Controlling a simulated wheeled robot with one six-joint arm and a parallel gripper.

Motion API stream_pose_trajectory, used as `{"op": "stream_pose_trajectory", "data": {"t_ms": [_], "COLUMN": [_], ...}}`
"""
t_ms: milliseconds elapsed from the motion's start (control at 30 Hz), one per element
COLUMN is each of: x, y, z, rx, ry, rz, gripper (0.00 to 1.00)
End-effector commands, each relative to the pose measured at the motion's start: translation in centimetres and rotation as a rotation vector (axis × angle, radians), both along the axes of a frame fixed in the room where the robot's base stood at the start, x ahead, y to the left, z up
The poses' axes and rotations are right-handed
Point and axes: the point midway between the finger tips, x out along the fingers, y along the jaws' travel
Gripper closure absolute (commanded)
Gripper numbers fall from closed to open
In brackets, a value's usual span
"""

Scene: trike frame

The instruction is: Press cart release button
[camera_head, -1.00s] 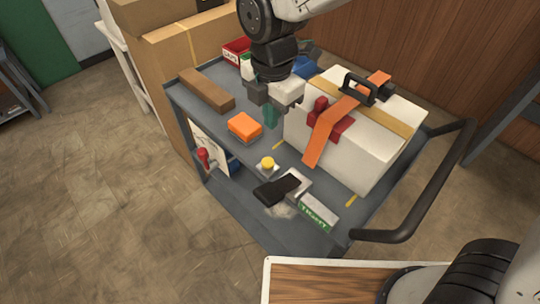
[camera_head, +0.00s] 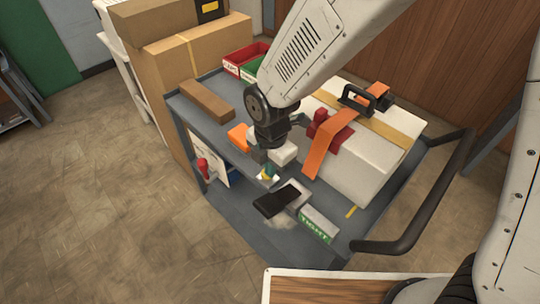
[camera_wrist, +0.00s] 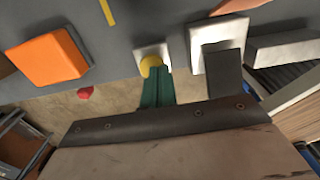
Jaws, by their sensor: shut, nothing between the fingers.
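The yellow round button (camera_wrist: 151,64) sits on a small white base plate (camera_wrist: 151,48) on the grey cart (camera_head: 226,197). In the head view the button is largely hidden by my gripper (camera_head: 268,173). My gripper's green fingers (camera_wrist: 156,76) are shut and empty, with their tips right at the yellow button in the wrist view. The fingertips overlap the button's lower edge there; I cannot tell whether they touch or press it.
A black lever on a pale base (camera_head: 277,201) and a green-and-white "TIGHT" block (camera_head: 319,225) lie close by. An orange block (camera_head: 238,136) is behind left. A strapped white box (camera_head: 365,165) stands to the right. A red knob (camera_head: 203,164) is on the cart's side.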

Motion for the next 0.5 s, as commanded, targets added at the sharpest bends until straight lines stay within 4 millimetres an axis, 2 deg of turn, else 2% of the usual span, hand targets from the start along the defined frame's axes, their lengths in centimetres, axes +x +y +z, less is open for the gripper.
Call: {"op": "stream_pose_trajectory", "data": {"t_ms": [400,500], "x": [0.01,-0.03], "y": [0.02,-0.01], "z": [-0.43,-1.11], "rx": [0.001,-0.001], "ry": [-0.001,0.001], "rz": [0.0,0.0], "gripper": [1.0,1.0]}}
